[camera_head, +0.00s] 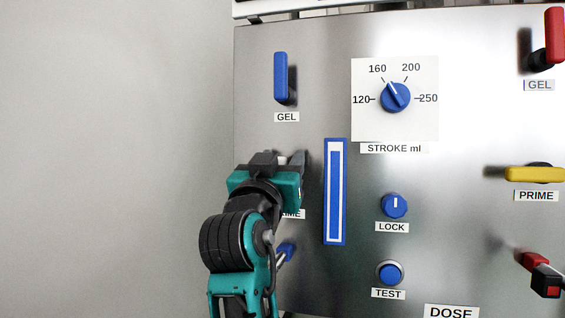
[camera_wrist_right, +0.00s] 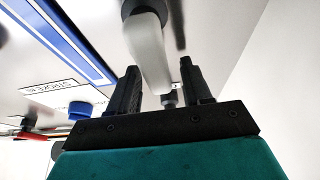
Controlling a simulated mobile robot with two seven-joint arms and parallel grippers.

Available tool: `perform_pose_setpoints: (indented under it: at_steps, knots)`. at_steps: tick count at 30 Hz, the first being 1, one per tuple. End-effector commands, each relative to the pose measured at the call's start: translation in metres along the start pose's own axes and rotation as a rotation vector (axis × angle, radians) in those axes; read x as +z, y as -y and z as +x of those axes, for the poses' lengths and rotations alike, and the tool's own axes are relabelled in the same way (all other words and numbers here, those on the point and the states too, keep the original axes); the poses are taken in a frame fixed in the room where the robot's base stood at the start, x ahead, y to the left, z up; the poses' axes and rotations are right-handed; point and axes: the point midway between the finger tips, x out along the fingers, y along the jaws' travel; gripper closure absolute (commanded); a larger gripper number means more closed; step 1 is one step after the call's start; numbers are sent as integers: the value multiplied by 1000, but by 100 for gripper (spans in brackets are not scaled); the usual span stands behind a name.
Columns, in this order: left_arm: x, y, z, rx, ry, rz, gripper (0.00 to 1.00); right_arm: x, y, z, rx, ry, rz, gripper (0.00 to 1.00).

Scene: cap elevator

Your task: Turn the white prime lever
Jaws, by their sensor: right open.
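The white prime lever (camera_wrist_right: 149,52) shows in the right wrist view as a pale bar on a dark hub. Its free end reaches down between the two black fingers of my right gripper (camera_wrist_right: 160,72). The fingers are open, one on each side of the lever, with a gap visible on both sides. In the head view my right gripper (camera_head: 283,160) is up against the panel at the left PRIME label and covers most of the lever. The label is partly hidden. My left gripper is not in view.
The steel panel (camera_head: 460,120) has a blue GEL lever (camera_head: 281,78) above my gripper and a blue-framed gauge strip (camera_head: 335,192) to its right. A STROKE dial (camera_head: 395,97), LOCK knob (camera_head: 394,205) and TEST button (camera_head: 390,273) are farther right. A yellow lever (camera_head: 535,174) is at the right.

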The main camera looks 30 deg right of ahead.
Motion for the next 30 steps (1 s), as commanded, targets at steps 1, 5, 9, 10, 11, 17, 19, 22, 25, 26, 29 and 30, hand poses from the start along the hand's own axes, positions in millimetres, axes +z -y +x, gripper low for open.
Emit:
perform_pose_setpoints:
  at_steps: [1,5,9,10,11,17,19,22,25,26,29,30]
  knots:
    - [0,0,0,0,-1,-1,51,0,0,0,0,0,1,51]
    - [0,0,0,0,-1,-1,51,0,0,0,0,0,0,51]
    - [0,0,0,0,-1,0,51,0,0,0,0,0,0,63]
    - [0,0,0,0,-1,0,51,0,0,0,0,0,0,65]
    - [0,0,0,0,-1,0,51,0,0,0,0,0,0,68]
    - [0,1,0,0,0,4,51,0,0,0,0,0,0,87]
    - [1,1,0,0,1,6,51,0,0,0,0,0,0,94]
    - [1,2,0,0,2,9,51,0,0,0,0,0,0,100]
    - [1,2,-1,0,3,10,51,0,0,0,-1,0,-2,100]
    - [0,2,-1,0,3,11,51,0,0,0,-2,0,-4,100]
    - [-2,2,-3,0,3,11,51,-1,1,1,-9,0,-20,100]
    - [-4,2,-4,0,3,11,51,-2,2,1,-14,0,-30,100]
